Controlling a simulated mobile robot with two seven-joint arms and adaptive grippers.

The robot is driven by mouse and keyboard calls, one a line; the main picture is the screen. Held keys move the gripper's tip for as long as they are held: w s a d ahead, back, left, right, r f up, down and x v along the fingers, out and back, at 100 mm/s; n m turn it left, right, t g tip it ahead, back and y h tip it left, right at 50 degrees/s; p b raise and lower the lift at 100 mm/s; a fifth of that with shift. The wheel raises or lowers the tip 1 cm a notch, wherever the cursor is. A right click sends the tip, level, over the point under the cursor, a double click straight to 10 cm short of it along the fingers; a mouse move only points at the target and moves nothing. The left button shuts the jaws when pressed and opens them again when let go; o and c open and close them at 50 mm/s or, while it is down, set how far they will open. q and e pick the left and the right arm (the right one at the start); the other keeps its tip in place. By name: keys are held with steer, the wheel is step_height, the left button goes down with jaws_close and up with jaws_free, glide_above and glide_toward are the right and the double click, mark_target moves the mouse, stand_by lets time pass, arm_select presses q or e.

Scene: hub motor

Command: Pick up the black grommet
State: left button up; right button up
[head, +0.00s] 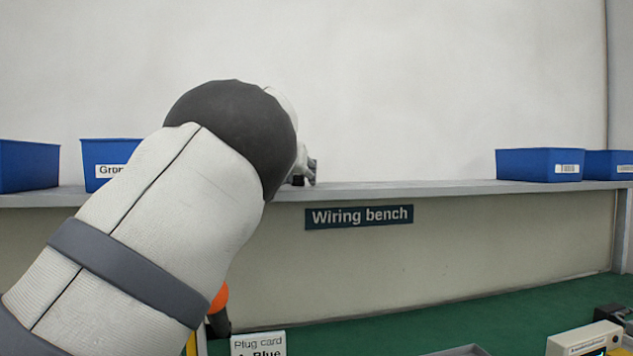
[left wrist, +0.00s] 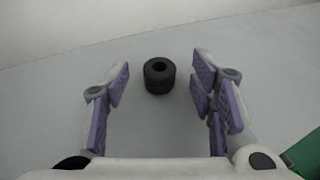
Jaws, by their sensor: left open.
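The black grommet (left wrist: 158,84) is a short dark ring with a hole in its top. It stands upright on the grey shelf (left wrist: 150,130) in the left wrist view. My left gripper (left wrist: 161,78) is open, with purple-padded fingers on either side of the grommet near their tips. Gaps show on both sides, so the fingers appear not to touch it. In the head view my left gripper (head: 306,168) is small and partly hidden behind my own arm. A small dark shape just under it may be the grommet. My right gripper is not in view.
Blue bins stand on the shelf (head: 440,188): one labelled "Gro..." (head: 100,152), one at far left (head: 28,165), two at right (head: 540,164). A "Wiring bench" sign (head: 359,216) hangs below. A plug card (head: 258,344) and a pale box (head: 583,338) are in front.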

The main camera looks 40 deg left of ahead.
arm_select(q)
steer(key=shift+w+a, duration=0.15)
steer(key=shift+w, duration=0.1)
steer(key=shift+s, duration=0.1)
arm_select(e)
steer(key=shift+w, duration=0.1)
arm_select(q)
steer(key=c, duration=1)
steer(key=shift+w+r+b, duration=0.25)
steer(key=shift+r+b, duration=0.05)
steer(key=shift+r, duration=0.25)
step_height(320, 180, up, 9)
steer(key=shift+s+b, duration=0.25)
steer(key=shift+b, duration=0.1)
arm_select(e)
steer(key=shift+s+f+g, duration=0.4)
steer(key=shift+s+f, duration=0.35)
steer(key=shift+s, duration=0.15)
